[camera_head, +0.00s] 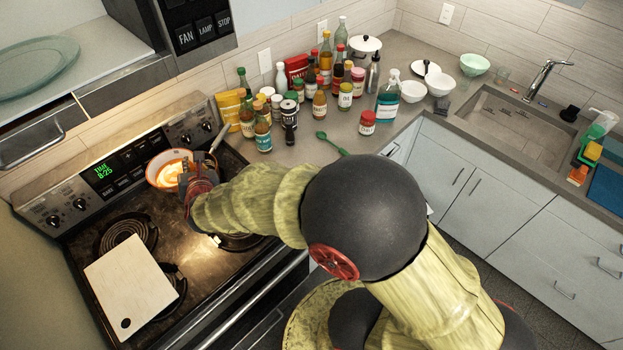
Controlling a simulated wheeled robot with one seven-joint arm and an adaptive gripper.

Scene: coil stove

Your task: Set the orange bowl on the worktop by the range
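The orange bowl (167,168), with a pale rim and orange and white inside, is at the back of the range (200,250), in front of the control panel with the green clock. My gripper (194,172) is at the bowl's right side, very close to or touching its rim. The fingers are partly hidden by my own wrist, so I cannot tell whether they are closed on the bowl. The worktop (310,150) runs to the right of the range.
Several bottles and jars (290,100) crowd the worktop's back, with a red-lidded jar (367,122) and a green spoon (332,143) nearer the front. A white board (131,285) covers the front-left burner. A grey handle (220,138) rises behind my gripper. The sink (510,125) is at right.

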